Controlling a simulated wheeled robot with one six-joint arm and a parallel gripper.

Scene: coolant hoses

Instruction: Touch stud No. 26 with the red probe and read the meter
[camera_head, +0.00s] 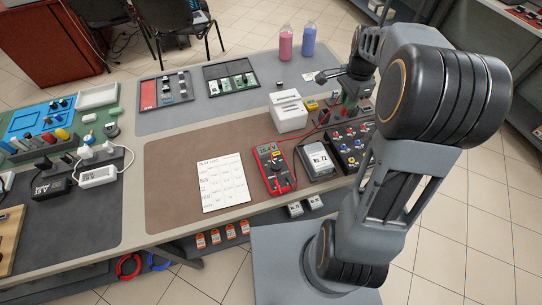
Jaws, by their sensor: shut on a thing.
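The stud numbers are too small to read, so I cannot pick out No. 26. My gripper (347,88) is above the far end of this board, shut on what appears to be the red probe, which is mostly hidden. Red and dark leads run from the meter toward the board. I cannot tell whether the probe tip touches a stud.
A grey device with a number label (316,162) sits between meter and board. Pink (285,42) and blue (308,38) bottles stand at the back. The brown mat's left part is clear.

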